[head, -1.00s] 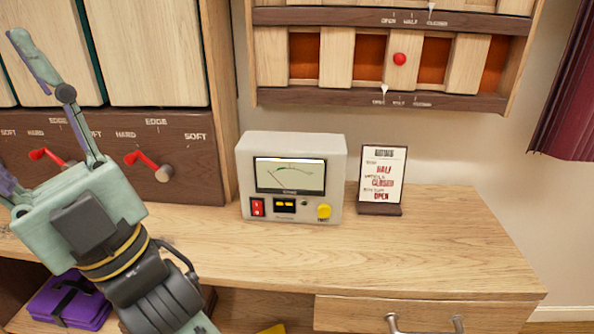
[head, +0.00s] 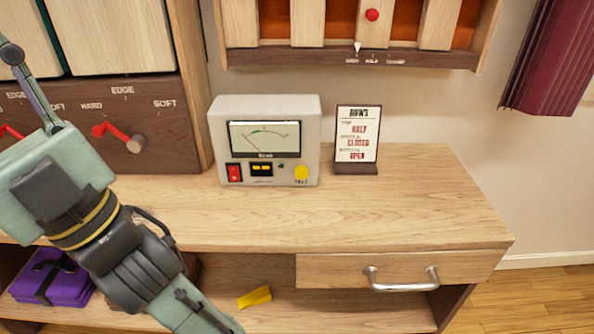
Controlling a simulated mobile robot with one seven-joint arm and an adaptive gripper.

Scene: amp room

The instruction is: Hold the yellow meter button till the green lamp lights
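The pale grey meter (head: 312,130) stands on the wooden desk top. The round yellow button (head: 301,173) is at the lower right of its front. A small lamp (head: 281,166) left of the button looks dark, with no green glow. The meter's needle (head: 254,143) points to the lower left of the dial. My gripper (head: 25,120) is at the left edge, well left of the meter and apart from it. One finger shows, spread outward; the other is cut off by the frame. I see nothing held.
A red rocker switch (head: 234,173) and a black panel (head: 261,169) share the meter's front. A sign (head: 357,140) stands right of it. A red-handled knob (head: 120,135) is left, sliding panels (head: 437,22) above. The front desk top is clear; a drawer handle (head: 402,281) sticks out below.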

